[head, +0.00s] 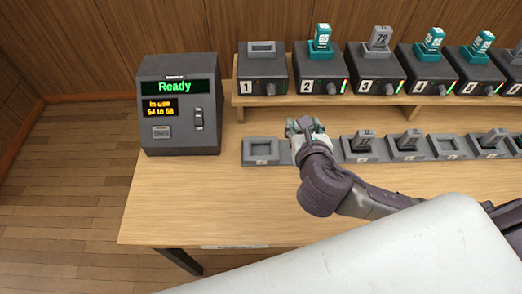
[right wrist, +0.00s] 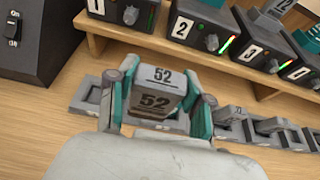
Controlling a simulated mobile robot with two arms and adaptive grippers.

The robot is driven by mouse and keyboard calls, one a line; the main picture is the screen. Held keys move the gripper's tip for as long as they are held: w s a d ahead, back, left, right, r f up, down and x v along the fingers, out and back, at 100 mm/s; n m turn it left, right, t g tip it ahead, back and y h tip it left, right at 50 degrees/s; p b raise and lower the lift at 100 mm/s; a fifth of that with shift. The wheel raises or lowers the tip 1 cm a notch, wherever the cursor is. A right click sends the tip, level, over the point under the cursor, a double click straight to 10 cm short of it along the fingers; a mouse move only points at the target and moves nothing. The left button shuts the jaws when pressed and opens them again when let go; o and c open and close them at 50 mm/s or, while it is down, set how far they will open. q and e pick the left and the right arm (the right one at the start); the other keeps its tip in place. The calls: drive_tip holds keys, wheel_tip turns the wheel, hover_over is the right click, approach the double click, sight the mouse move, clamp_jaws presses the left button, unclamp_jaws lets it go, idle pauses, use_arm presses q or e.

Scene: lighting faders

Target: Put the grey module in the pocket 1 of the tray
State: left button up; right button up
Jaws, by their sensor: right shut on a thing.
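The grey module marked 52 (right wrist: 160,78) is between the fingers of my right gripper (right wrist: 162,105) in the right wrist view. The gripper is shut on it. In the head view my right gripper (head: 306,128) is at the tray, just right of the leftmost pocket, and hides the second pocket. That leftmost pocket (head: 262,161) is empty; its label is too small to read surely. I cannot tell whether the module's lower end is in a pocket or above it. My left gripper is not in view.
More grey modules (head: 364,140) stand in tray pockets to the right. A shelf (head: 330,100) behind carries numbered dark units, the first (head: 262,72) with an empty top. A dark console (head: 180,130) reading "Ready" stands left. The table front (head: 210,205) is clear.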

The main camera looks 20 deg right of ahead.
drive_tip(key=shift+w+a+f+b, duration=0.15)
drive_tip(key=shift+w+a+f, duration=1.15)
drive_tip(key=shift+f, duration=0.45)
drive_tip(key=shift+w+a+f+b, duration=0.2)
drive_tip(key=shift+w+a+f, duration=1.1)
drive_tip(key=shift+f, duration=0.4)
drive_tip(key=shift+w+a+f+b, duration=0.15)
drive_tip(key=shift+w+a+f, duration=1.1)
drive_tip(key=shift+f, duration=0.5)
drive_tip(key=shift+d, duration=0.1)
drive_tip(key=o, duration=1.2)
drive_tip(key=shift+f, duration=0.15)
drive_tip(key=v, duration=1.2)
drive_tip(key=shift+p, duration=0.35)
